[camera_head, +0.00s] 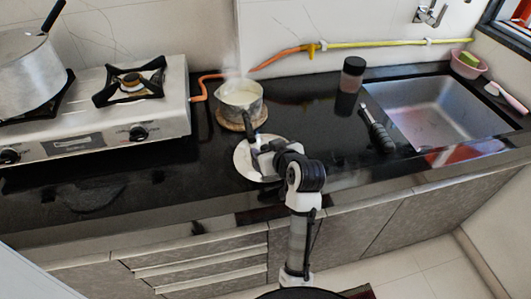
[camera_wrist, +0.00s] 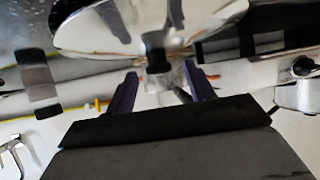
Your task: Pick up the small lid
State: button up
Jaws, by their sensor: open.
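The small lid (camera_head: 243,165) appears as a pale, round, shiny disc on the black counter, in front of the small pot. My gripper (camera_head: 260,158) is over its right part and hides some of it. In the wrist view the shiny disc (camera_wrist: 100,32) fills the top of the picture, beyond the fingertips. My gripper (camera_wrist: 161,78) shows there with its two dark fingers apart, open. A dark stub (camera_wrist: 155,48) lies between and beyond the fingers; I cannot tell whether it is the lid's knob or the pot's handle. Contact with the lid cannot be made out.
The small pot (camera_head: 241,98) stands on a round brown mat (camera_head: 229,124), its black handle pointing toward my gripper. The gas stove (camera_head: 100,128) is at left. A dark-topped jar (camera_head: 352,75), a black-handled tool (camera_head: 378,132) and the sink (camera_head: 430,110) are at right.

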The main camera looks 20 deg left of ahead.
jog(key=shift+x, duration=1.15)
jog(key=c, duration=1.1)
